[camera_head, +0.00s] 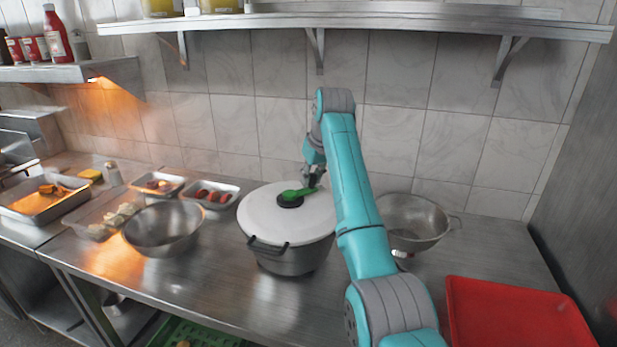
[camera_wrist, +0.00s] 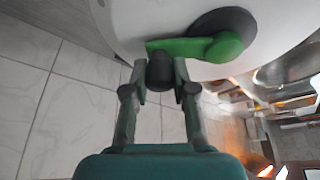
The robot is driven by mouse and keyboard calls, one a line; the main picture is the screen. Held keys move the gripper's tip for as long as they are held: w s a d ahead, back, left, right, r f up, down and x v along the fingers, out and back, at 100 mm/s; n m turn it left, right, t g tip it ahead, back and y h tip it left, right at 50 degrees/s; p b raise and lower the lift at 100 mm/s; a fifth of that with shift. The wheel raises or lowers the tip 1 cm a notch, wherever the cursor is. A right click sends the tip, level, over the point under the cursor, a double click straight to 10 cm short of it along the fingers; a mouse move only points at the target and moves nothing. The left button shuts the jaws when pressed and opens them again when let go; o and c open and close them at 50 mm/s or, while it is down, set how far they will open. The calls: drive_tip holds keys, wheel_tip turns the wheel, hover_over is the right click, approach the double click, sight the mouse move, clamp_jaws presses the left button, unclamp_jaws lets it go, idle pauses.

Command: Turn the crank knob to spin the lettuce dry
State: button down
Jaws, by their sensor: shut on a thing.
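The salad spinner (camera_head: 287,263) stands on the steel counter with its white lid (camera_head: 262,215) on. A green crank arm (camera_head: 298,193) sits on a black hub (camera_head: 290,202) in the middle of the lid. In the wrist view the green crank (camera_wrist: 195,46) reaches from the black hub (camera_wrist: 225,22) to a dark knob (camera_wrist: 160,72). My gripper (camera_wrist: 160,76) is shut on this knob, one finger on each side. In the head view my gripper (camera_head: 312,178) comes down from above onto the crank's far right end, where the knob is mostly hidden. Lettuce is not visible.
A steel bowl (camera_head: 163,229) stands left of the spinner, and a colander (camera_head: 413,222) stands to its right, behind my arm. A red tray (camera_head: 515,315) lies at the front right. Food trays (camera_head: 208,193) stand at the back left. A wall shelf (camera_head: 360,22) runs above.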

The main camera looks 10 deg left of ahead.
drive_tip(key=shift+s+d, duration=0.1)
drive_tip(key=shift+s, duration=0.05)
drive_tip(key=c, duration=0.9)
unclamp_jaws()
drive_tip(key=shift+o, duration=0.2)
